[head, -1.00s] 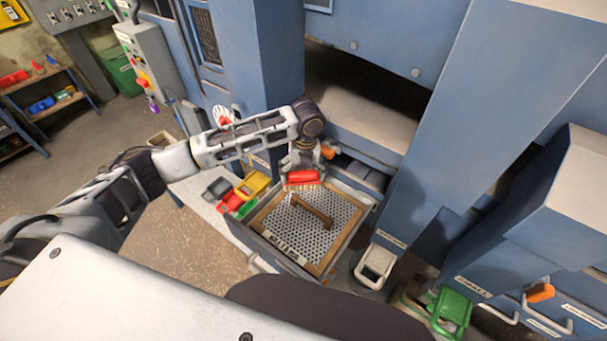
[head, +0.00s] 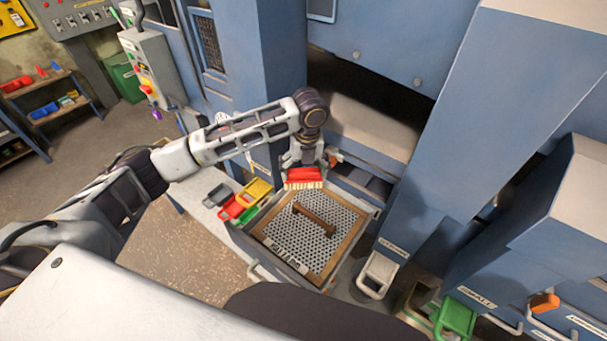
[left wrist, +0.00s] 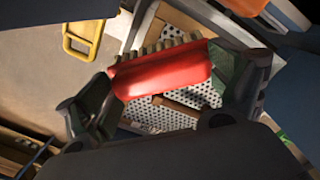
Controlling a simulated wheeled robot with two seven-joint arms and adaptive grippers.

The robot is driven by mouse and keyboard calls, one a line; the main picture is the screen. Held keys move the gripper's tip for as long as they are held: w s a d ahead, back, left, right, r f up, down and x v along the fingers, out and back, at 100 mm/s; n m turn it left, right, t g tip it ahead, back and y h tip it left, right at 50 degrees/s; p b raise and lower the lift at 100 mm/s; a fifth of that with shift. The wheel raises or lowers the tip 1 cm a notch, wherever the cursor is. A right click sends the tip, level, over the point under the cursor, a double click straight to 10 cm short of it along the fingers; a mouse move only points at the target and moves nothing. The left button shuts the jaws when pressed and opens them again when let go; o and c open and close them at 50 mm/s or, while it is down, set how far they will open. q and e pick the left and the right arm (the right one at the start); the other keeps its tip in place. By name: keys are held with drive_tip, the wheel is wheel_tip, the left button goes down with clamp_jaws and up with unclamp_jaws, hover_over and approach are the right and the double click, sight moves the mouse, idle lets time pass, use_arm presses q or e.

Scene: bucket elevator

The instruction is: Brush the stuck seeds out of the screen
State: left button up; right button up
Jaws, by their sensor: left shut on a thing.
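The screen is a perforated metal sheet (head: 297,232) in a wooden frame (head: 345,244), with a brown wooden bar (head: 314,217) across it. It lies in an open grey drawer or tray below the blue machine. My left gripper (head: 304,166) is shut on the red brush (head: 304,175), bristles pointing toward the screen's far edge. In the left wrist view the red brush (left wrist: 162,73) sits between both fingers, with the perforated sheet (left wrist: 150,116) behind it. I cannot tell whether the bristles touch the screen. No seeds can be made out. My right gripper is not in view.
Yellow (head: 256,190), red and green scoops or bins lie left of the drawer on a pale surface. A white-handled bin (head: 377,274) and a green one (head: 454,318) stand to the right. Blue machine housings (head: 440,140) rise close behind and at right.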

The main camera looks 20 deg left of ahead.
use_arm(q)
drive_tip(key=shift+r, duration=0.55)
drive_tip(key=shift+r, duration=0.15)
drive_tip(key=shift+d+r, duration=0.15)
drive_tip(key=shift+r, duration=1.2)
drive_tip(key=shift+r, duration=0.1)
